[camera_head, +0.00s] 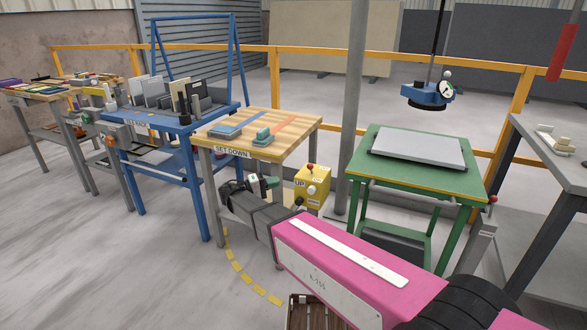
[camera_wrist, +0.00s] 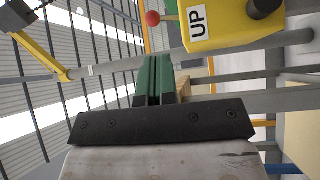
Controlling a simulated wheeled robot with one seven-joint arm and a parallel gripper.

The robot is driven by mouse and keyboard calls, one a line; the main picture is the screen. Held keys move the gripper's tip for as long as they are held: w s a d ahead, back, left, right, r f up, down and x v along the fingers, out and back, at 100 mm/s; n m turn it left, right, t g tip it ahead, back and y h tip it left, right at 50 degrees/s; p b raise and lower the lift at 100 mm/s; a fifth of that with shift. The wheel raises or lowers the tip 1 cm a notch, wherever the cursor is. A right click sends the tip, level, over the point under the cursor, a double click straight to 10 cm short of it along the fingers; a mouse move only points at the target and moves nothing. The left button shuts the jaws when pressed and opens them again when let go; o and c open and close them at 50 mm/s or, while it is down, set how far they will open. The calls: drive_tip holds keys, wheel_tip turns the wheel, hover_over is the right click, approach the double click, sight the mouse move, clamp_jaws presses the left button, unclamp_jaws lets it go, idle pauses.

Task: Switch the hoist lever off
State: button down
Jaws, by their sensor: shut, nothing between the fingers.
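The yellow control box (camera_head: 318,184) marked "UP" stands beside the set-down table, with a red ball knob (camera_head: 310,167) on top. The box also shows in the wrist view (camera_wrist: 235,35), rotated, with the red ball (camera_wrist: 152,18) at its left and a black round knob (camera_wrist: 264,7) on its face. I cannot tell for sure which knob belongs to the hoist lever, nor its setting. My gripper (camera_head: 271,182), with green fingers, is left of the box and apart from it. In the wrist view the fingers (camera_wrist: 153,82) are together and empty.
A blue hoist head (camera_head: 428,94) with a dial hangs above a grey slab (camera_head: 418,148) on the green table (camera_head: 376,190). The wooden set-down table (camera_head: 295,125) is behind my gripper. A grey post (camera_head: 353,90) rises behind the box. A grey bench (camera_head: 545,125) stands right.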

sight(311, 169)
drive_tip(key=shift+a+r, duration=0.2)
drive_tip(key=shift+a, duration=0.45)
drive_tip(key=shift+a+r, duration=0.15)
drive_tip(key=shift+a, duration=0.45)
drive_tip(key=shift+w, duration=0.1)
drive_tip(key=x, duration=1.4)
drive_tip(key=shift+r, duration=0.3)
drive_tip(key=shift+d+r, duration=0.1)
drive_tip(key=shift+d, duration=0.05)
